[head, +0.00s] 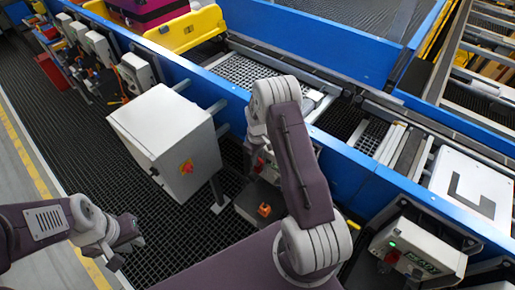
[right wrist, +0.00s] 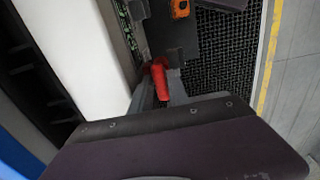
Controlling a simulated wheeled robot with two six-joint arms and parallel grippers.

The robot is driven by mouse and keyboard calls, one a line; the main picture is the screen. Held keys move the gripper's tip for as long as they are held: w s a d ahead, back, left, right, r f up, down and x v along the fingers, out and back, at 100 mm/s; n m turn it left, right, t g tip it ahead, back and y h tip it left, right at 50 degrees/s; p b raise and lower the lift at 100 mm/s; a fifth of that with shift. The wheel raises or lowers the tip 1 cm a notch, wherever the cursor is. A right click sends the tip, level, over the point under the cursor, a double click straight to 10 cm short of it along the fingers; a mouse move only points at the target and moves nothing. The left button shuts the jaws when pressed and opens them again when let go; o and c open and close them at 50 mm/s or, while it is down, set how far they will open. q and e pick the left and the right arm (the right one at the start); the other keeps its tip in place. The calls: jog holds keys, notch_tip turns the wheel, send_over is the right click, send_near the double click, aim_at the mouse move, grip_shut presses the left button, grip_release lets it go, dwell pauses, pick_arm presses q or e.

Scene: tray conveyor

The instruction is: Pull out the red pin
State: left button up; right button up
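The red pin (right wrist: 160,82) shows in the right wrist view as a bright red, elongated piece near the middle, beside a pale panel. A small red part (head: 259,164) shows in the head view just below the end of my right arm; I take it to be the same pin.
A blue conveyor side rail (head: 345,165) runs diagonally behind my right arm. A white box with a red-yellow switch (head: 165,135) stands left of it. A grey control box (head: 415,250) is at right. Dark grating floor is open at left.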

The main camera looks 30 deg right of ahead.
jog(key=shift+f, duration=0.8)
grip_shut()
jog(key=shift+r, duration=0.15)
jog(key=shift+r+p, duration=2.15)
jog(key=shift+r, duration=0.6)
